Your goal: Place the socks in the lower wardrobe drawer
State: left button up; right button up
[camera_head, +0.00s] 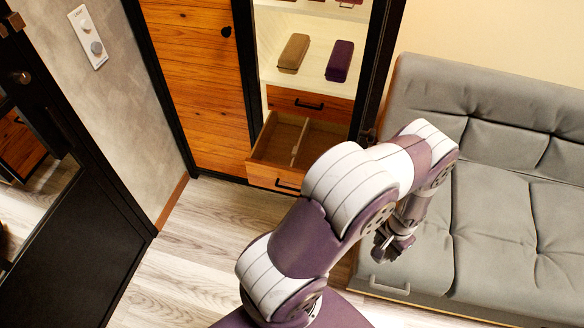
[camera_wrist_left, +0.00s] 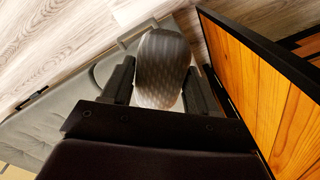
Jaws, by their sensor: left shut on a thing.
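My left gripper (camera_head: 392,246) hangs at the sofa's front left corner, right of and nearer than the open drawer. In the left wrist view it is shut on the socks (camera_wrist_left: 162,68), a rounded grey and pale patterned bundle between its two black fingers. The socks cannot be made out in the head view. The lower wardrobe drawer (camera_head: 274,176) is pulled out, with a wooden front and a lengthwise divider (camera_head: 299,143). Its visible inside looks empty; my arm hides its right front part. My right gripper is not in view.
A shut drawer (camera_head: 310,103) sits above the open one, under a shelf with a tan case (camera_head: 295,52) and a purple case (camera_head: 339,61). The grey sofa (camera_head: 490,220) stands right. Wooden floor (camera_head: 190,255) is clear at left. A black-framed wooden panel (camera_wrist_left: 265,90) is close right of the gripper.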

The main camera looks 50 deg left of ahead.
aim_at(279, 158)
jog(key=k+j+z, duration=0.15)
jog(key=j, duration=0.25)
jog(key=k+j+z, duration=0.1)
jog(key=j, duration=0.25)
jog(key=k+j+z, duration=0.15)
jog(key=j, duration=0.2)
jog(key=k+j+z, duration=0.1)
jog(key=k+j, duration=0.15)
jog(key=j, duration=0.1)
